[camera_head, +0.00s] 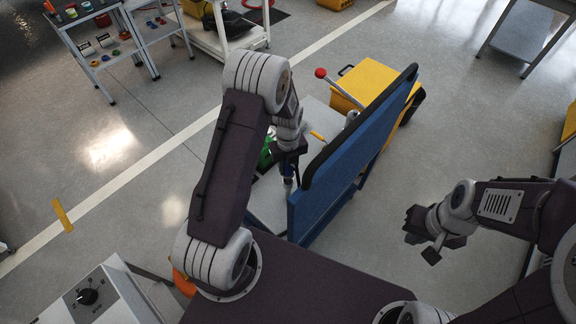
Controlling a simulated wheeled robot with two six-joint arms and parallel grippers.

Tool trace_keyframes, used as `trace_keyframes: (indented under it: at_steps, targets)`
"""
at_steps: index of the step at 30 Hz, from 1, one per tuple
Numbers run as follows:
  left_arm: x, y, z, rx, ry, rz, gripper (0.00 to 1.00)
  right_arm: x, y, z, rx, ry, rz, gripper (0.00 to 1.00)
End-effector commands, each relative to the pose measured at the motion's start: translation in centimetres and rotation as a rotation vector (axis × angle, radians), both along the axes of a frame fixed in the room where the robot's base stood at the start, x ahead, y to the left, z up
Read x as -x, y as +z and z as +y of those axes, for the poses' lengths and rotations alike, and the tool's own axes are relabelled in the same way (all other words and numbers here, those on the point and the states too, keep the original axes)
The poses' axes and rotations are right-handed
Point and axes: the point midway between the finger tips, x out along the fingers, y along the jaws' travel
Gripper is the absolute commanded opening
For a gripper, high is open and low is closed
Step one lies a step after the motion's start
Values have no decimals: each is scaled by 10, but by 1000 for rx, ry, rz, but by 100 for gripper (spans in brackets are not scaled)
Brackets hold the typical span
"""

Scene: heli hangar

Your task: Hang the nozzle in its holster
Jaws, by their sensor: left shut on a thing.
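My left gripper (287,158) is beside the left face of a cart's upright blue panel (335,150). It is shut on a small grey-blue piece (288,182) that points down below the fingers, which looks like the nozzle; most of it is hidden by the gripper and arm. A green part (265,157) shows just left of the gripper, partly covered by my arm. I cannot make out the holster. My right gripper (424,240) is open and empty over clear floor, to the right of the cart.
A shelf trolley (100,50) and a white cart (226,38) stand at the back left.

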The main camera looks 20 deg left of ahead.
Motion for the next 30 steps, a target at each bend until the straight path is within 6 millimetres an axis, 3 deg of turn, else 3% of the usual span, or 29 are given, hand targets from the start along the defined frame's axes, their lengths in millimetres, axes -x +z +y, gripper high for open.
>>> trace_keyframes:
  at_steps: [30]
  targets:
    - [-1, -32, 0, 0, 0, -1, 0, 0, -22, 0, 0, 0, 0, 0]
